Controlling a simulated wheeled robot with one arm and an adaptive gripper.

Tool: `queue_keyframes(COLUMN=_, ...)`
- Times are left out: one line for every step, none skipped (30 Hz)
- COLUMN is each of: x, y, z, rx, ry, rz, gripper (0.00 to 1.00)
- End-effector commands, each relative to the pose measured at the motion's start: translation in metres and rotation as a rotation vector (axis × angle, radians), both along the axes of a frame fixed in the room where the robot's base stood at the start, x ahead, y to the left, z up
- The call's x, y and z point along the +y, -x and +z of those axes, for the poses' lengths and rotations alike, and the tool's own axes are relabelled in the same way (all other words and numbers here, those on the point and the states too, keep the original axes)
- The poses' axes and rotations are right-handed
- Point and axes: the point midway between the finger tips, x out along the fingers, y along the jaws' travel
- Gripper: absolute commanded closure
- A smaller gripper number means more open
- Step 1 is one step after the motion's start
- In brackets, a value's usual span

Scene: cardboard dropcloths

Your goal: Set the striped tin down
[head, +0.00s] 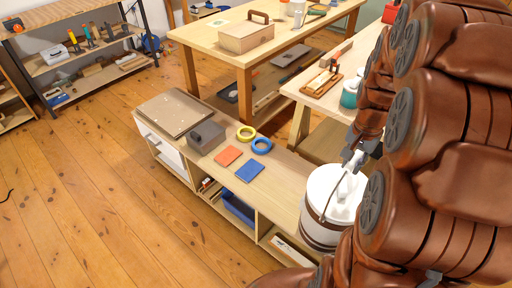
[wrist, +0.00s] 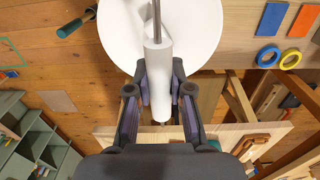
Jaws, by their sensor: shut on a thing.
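The striped tin (head: 322,232) is a white bucket with brown bands and a wire bail, at the right end of the low cabinet in the head view. Its white round top fills the upper middle of the wrist view (wrist: 195,50). My gripper (wrist: 160,88) is shut on the white grip of the tin's handle (wrist: 158,75), between its two fingers. In the head view my gripper (head: 354,160) is partly hidden by my arm. The tin looks upright. I cannot tell whether its base touches the cabinet top or hangs just above it.
The low cabinet (head: 283,192) bears cardboard sheets (head: 174,112), a grey box (head: 206,138), yellow (head: 246,133) and blue (head: 262,146) tape rolls, and orange (head: 228,156) and blue (head: 250,171) pads. Its top between pads and tin is bare. Workbenches stand behind.

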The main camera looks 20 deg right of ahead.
Motion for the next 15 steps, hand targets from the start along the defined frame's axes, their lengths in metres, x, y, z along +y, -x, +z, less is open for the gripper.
queue_keyframes(x=-0.001, y=0.000, z=0.001, rx=-0.001, ry=0.002, rz=-0.002, gripper=1.00)
queue_keyframes(x=-0.001, y=0.000, z=0.001, rx=-0.001, ry=0.002, rz=-0.003, gripper=1.00)
queue_keyframes(x=-0.002, y=0.001, z=0.001, rx=-0.002, ry=0.001, rz=-0.004, gripper=1.00)
queue_keyframes(x=-0.002, y=0.001, z=0.001, rx=-0.001, ry=0.002, rz=-0.005, gripper=1.00)
queue_keyframes(x=-0.002, y=0.000, z=0.001, rx=-0.002, ry=0.001, rz=-0.005, gripper=1.00)
queue_keyframes(x=-0.002, y=-0.001, z=0.001, rx=-0.001, ry=0.002, rz=-0.005, gripper=1.00)
queue_keyframes(x=-0.002, y=-0.002, z=0.001, rx=-0.001, ry=0.002, rz=-0.005, gripper=1.00)
queue_keyframes(x=-0.002, y=-0.004, z=0.001, rx=-0.001, ry=0.002, rz=-0.004, gripper=1.00)
queue_keyframes(x=-0.001, y=-0.007, z=0.001, rx=-0.001, ry=0.002, rz=-0.004, gripper=1.00)
queue_keyframes(x=0.000, y=-0.011, z=0.001, rx=-0.002, ry=0.001, rz=-0.003, gripper=1.00)
queue_keyframes(x=0.000, y=-0.015, z=0.001, rx=-0.002, ry=0.001, rz=-0.003, gripper=1.00)
queue_keyframes(x=0.001, y=-0.021, z=0.000, rx=-0.002, ry=0.001, rz=-0.002, gripper=1.00)
queue_keyframes(x=0.002, y=-0.025, z=0.000, rx=-0.002, ry=0.002, rz=0.000, gripper=1.00)
queue_keyframes(x=0.003, y=-0.030, z=0.000, rx=-0.003, ry=0.003, rz=0.000, gripper=1.00)
queue_keyframes(x=0.004, y=-0.035, z=0.000, rx=-0.002, ry=0.003, rz=-0.001, gripper=1.00)
